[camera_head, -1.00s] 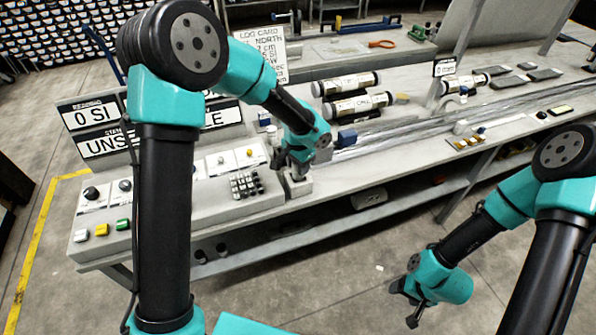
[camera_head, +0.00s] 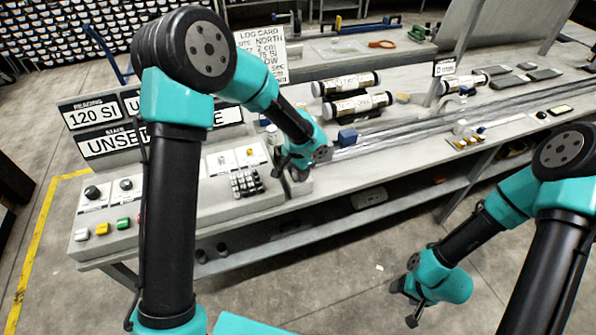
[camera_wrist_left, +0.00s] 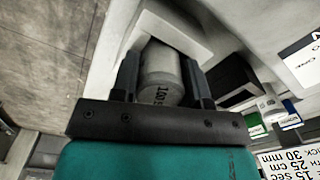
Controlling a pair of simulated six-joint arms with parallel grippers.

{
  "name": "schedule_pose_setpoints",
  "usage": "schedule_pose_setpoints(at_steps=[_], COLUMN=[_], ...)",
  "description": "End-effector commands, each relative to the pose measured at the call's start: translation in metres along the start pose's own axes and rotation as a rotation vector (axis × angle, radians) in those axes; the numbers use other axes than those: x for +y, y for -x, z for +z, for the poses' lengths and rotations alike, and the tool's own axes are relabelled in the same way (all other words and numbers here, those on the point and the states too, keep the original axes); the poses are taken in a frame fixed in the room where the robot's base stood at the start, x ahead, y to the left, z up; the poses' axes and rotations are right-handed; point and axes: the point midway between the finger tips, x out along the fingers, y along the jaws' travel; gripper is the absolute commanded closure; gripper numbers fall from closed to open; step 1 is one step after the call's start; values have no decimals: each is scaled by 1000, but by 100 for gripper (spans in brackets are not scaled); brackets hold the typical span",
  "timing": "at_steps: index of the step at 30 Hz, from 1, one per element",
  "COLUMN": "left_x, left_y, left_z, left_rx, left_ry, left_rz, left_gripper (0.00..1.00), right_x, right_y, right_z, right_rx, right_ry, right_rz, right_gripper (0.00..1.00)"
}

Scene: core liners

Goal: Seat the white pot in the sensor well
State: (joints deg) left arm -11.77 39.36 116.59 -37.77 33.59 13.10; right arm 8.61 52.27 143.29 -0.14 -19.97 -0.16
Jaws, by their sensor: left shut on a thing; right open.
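The white pot (camera_wrist_left: 160,78), a pale cylinder with dark print on its side, is between the two fingers of my left gripper (camera_wrist_left: 160,82), which is shut on it. The pot's far end is at the opening of a white block, the sensor well (camera_wrist_left: 190,38); how deep it sits cannot be told. In the head view my left gripper (camera_head: 290,165) is at the well block (camera_head: 300,186), and the pot is hidden there. My right gripper (camera_head: 410,302) hangs open and empty over the floor in front of the bench.
A reading panel (camera_head: 95,116) shows 120 SI, and the state panel (camera_head: 108,143) below is partly covered by my left arm. Core tubes (camera_head: 347,84) and a blue block (camera_head: 347,137) are to the right.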

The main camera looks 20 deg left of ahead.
Motion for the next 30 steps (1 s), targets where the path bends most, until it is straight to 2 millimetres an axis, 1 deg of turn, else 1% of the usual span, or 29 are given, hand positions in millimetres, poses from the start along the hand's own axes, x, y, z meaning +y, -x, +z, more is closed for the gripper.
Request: schedule_pose_setpoints(at_steps=[1, 3, 4, 12, 23, 26, 30], left_x=[1, 1, 1, 2, 3, 3, 3], left_y=[-12, -12, -13, -14, -12, -7, 9], left_z=[3, 3, 3, 5, 5, 4, 3], left_rx=[-12, -11, -12, -14, -14, -13, -12], left_ry=[2, 3, 3, 6, 7, 6, 5], left_rz=[10, 10, 11, 13, 14, 14, 12], left_gripper=[85, 85, 58, 33, 33, 33, 33], right_x=[0, 0, 0, 0, 0, 0, 0], right_y=[0, 0, 0, 0, 0, 0, 0], right_z=[0, 0, 0, 0, 0, 0, 0], right_rx=[0, 0, 0, 0, 0, 0, 0], right_ry=[0, 0, 0, 0, 0, 0, 0], right_rz=[0, 0, 0, 0, 0, 0, 0], right_gripper=[33, 33, 33, 33, 33, 33, 33])
